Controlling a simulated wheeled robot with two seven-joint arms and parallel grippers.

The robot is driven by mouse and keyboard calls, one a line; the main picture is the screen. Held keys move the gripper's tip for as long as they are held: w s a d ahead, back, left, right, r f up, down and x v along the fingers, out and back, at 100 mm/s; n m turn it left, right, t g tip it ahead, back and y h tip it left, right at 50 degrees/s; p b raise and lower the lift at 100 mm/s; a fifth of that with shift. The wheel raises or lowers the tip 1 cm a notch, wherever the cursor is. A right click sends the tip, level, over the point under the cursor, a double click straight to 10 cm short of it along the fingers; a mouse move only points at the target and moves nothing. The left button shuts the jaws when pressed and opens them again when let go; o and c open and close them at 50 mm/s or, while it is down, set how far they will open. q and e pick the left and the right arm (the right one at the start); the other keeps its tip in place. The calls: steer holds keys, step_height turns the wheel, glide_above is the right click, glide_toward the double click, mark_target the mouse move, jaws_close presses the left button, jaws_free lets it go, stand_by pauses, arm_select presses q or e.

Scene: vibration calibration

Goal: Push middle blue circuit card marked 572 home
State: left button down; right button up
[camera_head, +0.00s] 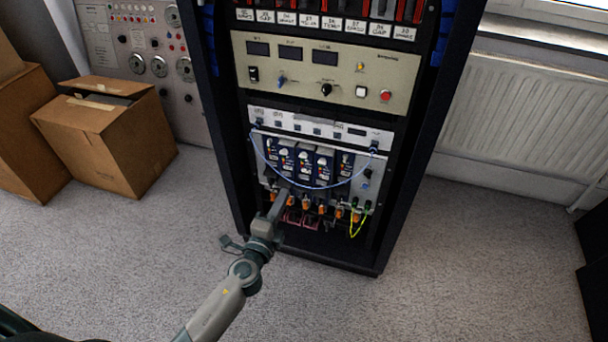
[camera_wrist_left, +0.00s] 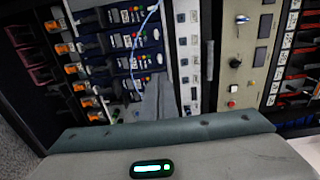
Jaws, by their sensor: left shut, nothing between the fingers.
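Several blue circuit cards stand side by side in the lower module of the rack; a middle one (camera_head: 304,163) has white and coloured marks, but its number is too small to read. The cards also show as rows in the left wrist view (camera_wrist_left: 124,64). My left gripper (camera_head: 283,194) is shut and empty, in front of the lower left part of the card row. In the left wrist view its grey fingers (camera_wrist_left: 156,100) reach toward the cards and hide part of them. I cannot tell whether they touch a card. My right gripper is not in view.
A thin blue cable (camera_head: 318,187) hangs across the card fronts. Orange connectors (camera_head: 306,206) and a yellow-green wire (camera_head: 356,226) sit below. A beige control panel (camera_head: 318,72) is above. Cardboard boxes (camera_head: 105,130) stand at left, a radiator (camera_head: 525,120) at right. Carpet in front is clear.

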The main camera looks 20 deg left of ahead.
arm_select(q)
steer(key=shift+w, duration=0.1)
stand_by(0.3)
glide_toward(302, 157)
steer(key=w, duration=0.4)
steer(key=shift+w, duration=1.2)
steer(key=shift+w, duration=0.1)
